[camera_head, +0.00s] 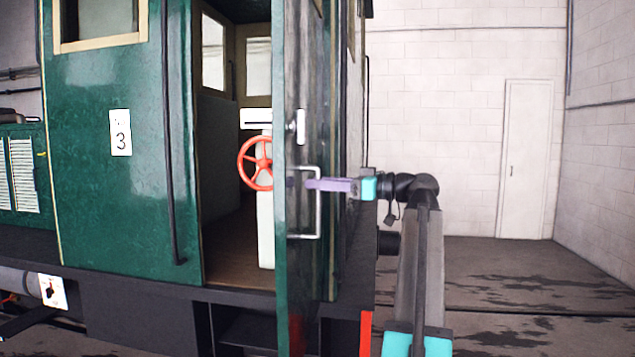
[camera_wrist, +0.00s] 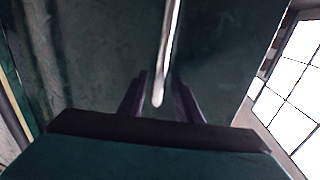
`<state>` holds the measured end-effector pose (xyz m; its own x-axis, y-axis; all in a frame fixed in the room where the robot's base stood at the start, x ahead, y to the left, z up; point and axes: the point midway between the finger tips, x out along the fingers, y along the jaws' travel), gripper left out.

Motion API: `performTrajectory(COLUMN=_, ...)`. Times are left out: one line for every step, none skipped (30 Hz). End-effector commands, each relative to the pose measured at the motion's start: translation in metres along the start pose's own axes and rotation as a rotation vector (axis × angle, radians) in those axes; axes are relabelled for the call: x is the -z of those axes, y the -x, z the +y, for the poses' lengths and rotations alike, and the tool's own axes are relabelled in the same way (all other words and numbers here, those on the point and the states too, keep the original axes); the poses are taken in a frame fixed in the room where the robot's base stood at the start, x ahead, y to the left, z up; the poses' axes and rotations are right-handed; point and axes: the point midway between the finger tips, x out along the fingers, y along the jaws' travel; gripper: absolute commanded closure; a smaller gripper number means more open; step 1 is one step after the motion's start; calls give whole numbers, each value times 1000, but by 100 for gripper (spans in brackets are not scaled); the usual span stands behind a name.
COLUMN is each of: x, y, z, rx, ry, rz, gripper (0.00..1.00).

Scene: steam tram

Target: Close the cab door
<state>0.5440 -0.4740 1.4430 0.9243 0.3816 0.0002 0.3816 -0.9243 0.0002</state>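The green cab door (camera_head: 291,245) stands open, seen almost edge-on in the head view beside the open doorway. Its silver handle (camera_head: 303,236) is an upright U-shaped bar on the door's right-hand face. My gripper (camera_head: 309,184) reaches in from the right, with its purple fingers level with the upper part of the handle. In the wrist view, the handle bar (camera_wrist: 168,45) runs down between the two fingers of my gripper (camera_wrist: 159,76). Gaps show on both sides of the bar, so the fingers are open around it. Contact with the door face cannot be judged.
A red handwheel (camera_head: 255,163) is inside the cab, behind the doorway. A black vertical grab rail (camera_head: 168,150) is on the green cab wall left of the opening. A dark footplate (camera_head: 140,310) runs below. Open floor (camera_head: 520,285) lies to the right.

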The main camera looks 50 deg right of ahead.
Motion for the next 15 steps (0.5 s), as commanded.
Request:
performTrajectory(x=0, y=-3, z=0, rx=0, ry=0, rz=0, gripper=69)
performTrajectory(x=0, y=-4, z=0, rx=1, ry=0, rz=0, gripper=69)
performTrajectory(x=0, y=-5, z=0, rx=0, ry=0, rz=0, gripper=69)
performTrajectory(x=0, y=-6, z=0, rx=0, ry=0, rz=0, gripper=69)
performTrajectory(x=0, y=-6, z=0, rx=0, ry=0, rz=0, gripper=69)
performTrajectory(x=0, y=-6, z=0, rx=0, ry=0, rz=0, gripper=69)
performTrajectory(x=0, y=-6, z=0, rx=0, ry=0, rz=0, gripper=69)
performTrajectory(x=0, y=-6, z=0, rx=0, ry=0, rz=0, gripper=69)
performTrajectory(x=0, y=-6, z=0, rx=0, ry=0, rz=0, gripper=69)
performTrajectory(x=0, y=-6, z=0, rx=0, ry=0, rz=0, gripper=69)
performTrajectory(x=0, y=-6, z=0, rx=0, ry=0, rz=0, gripper=69)
performTrajectory(x=0, y=-6, z=0, rx=0, ry=0, rz=0, gripper=69)
performTrajectory(x=0, y=-6, z=0, rx=0, ry=0, rz=0, gripper=72)
performTrajectory(x=0, y=-6, z=0, rx=0, ry=0, rz=0, gripper=77)
performTrajectory(x=0, y=-6, z=0, rx=0, ry=0, rz=0, gripper=84)
